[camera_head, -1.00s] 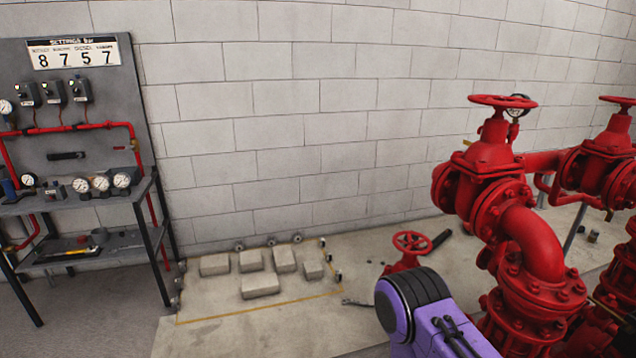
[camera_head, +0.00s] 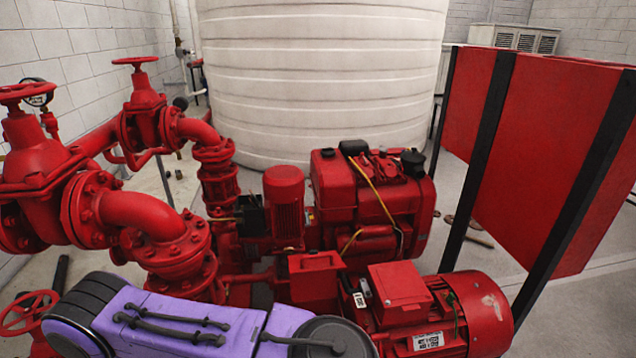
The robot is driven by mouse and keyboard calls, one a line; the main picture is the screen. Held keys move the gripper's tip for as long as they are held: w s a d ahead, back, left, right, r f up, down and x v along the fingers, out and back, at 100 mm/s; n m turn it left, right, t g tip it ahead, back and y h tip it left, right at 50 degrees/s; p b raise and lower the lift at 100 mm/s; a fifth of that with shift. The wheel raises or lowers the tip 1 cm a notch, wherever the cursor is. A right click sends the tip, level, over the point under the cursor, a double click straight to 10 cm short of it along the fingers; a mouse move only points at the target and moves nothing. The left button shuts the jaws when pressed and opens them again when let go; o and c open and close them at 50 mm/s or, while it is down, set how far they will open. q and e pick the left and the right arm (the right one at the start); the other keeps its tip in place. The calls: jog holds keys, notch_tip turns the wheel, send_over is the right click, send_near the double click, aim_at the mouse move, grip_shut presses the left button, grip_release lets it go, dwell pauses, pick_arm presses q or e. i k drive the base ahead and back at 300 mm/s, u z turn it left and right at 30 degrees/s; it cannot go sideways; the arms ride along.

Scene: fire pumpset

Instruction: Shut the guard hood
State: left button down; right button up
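I cannot pick out the guard hood with certainty. A red box-shaped cover (camera_head: 316,276) sits low in the middle of the pumpset, between the pipework and the red motor (camera_head: 472,308). I cannot tell whether it is the hood, or whether it is open or shut. The red engine block (camera_head: 372,200) stands behind it, with a small upright red pump (camera_head: 284,205) to its left. One of my purple arms crosses the bottom left, in front of the pumpset. Neither gripper is in view.
Red valves and thick pipes (camera_head: 140,215) fill the left. A large white ribbed tank (camera_head: 320,80) stands behind. Tall red panels (camera_head: 560,150) on black posts stand at the right. Bare floor (camera_head: 585,315) shows at the bottom right.

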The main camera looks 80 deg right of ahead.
aim_at(311, 276)
jog(key=z, duration=2.7)
